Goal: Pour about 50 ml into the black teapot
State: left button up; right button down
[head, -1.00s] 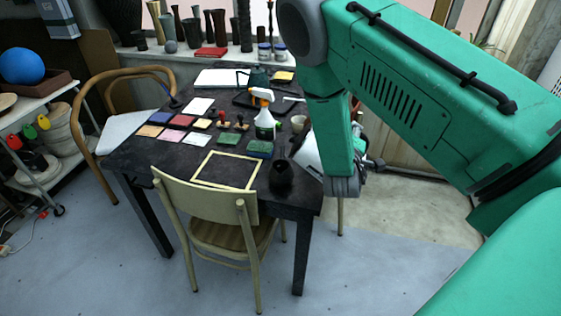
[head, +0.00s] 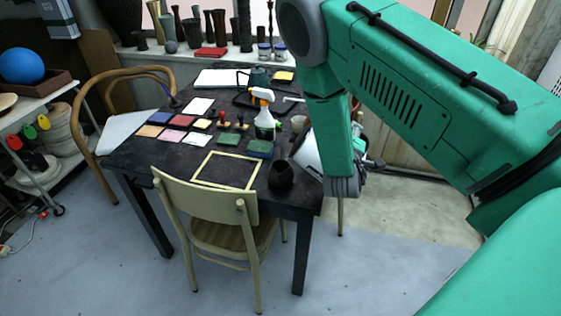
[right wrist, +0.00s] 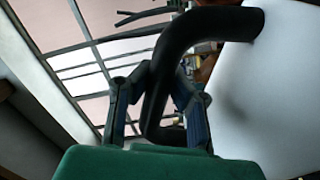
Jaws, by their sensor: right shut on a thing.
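A dark, round pot (head: 281,175), seemingly the black teapot, stands at the near right corner of the black table; its spout and handle cannot be made out. A white vessel (head: 307,152) with a tilted look is just above and right of it, partly hidden by my right arm. In the right wrist view its smooth white body (right wrist: 270,100) fills the right side, and its thick black handle (right wrist: 215,22) passes between the fingers. My right gripper (right wrist: 158,100) is shut on this handle. My left gripper is not in view.
A wooden chair (head: 205,195) is at the front edge.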

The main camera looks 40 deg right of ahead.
jog(key=shift+r, duration=0.1)
jog(key=shift+s+d+f+m+b, duration=0.2)
jog(key=shift+s+f+m+b, duration=0.1)
jog(key=shift+f+b, duration=0.1)
jog(key=s+d+f+m+b, duration=0.2)
jog(key=s+f+m+b, duration=0.1)
jog(key=f+m+b, duration=0.2)
jog(key=s+d+f+m+b, duration=0.3)
jog(key=f+m+b, duration=0.1)
jog(key=f+m, duration=0.3)
jog(key=shift+s+d+f+t+b, duration=0.3)
jog(key=shift+f+b, duration=0.1)
jog(key=shift+f, duration=0.25)
